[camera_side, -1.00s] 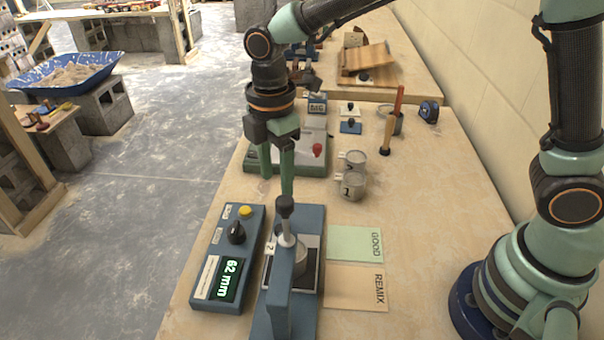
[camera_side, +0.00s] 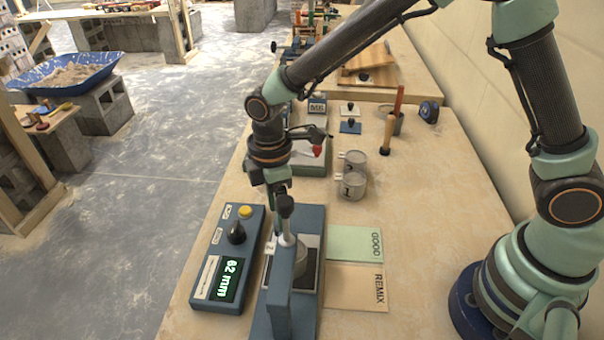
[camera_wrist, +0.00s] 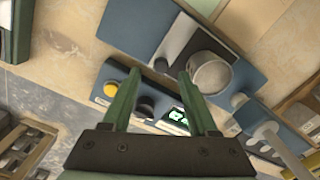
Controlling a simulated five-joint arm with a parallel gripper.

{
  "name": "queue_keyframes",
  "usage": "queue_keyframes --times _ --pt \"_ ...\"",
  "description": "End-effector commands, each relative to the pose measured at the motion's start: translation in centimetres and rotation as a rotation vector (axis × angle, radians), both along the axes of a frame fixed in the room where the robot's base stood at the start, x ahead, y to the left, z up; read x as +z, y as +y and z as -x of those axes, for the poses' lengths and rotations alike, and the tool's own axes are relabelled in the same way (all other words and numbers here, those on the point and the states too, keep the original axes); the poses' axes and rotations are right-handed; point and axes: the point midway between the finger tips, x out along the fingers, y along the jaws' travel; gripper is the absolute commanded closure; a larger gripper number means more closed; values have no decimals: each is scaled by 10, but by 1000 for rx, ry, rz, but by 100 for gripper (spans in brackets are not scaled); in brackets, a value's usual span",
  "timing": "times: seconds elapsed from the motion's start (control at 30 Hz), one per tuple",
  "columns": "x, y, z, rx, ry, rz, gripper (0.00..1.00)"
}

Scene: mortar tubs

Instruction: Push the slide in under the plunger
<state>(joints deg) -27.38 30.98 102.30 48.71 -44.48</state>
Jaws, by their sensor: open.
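The blue tester (camera_side: 287,300) stands at the table's front. Whether the cup is directly under the plunger I cannot tell. Contact is unclear.
A blue control box (camera_side: 228,260) reading 62 mm stands close on the left. Green GOOD (camera_side: 355,243) and tan REMIX (camera_side: 357,287) cards lie on the right. Metal cups (camera_side: 352,182) and a wooden-handled tool (camera_side: 390,125) stand farther back. The table between is mostly clear.

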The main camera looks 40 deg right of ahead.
Motion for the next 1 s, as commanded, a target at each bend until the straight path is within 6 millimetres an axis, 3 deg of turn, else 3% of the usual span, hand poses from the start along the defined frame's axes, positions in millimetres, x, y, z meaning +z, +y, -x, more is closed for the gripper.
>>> queue_keyframes --times 0.23,0.6,0.63,0.77,0.8,1.0 --pt "-30 1 2 1 0 0 41" --pt "-36 1 2 1 -1 -1 41" --pt "-36 1 2 1 -1 -1 44" --pt "-35 1 2 1 -1 -1 94" --pt "-35 1 2 1 -1 -1 100" --pt "-35 1 1 1 -1 -1 100"
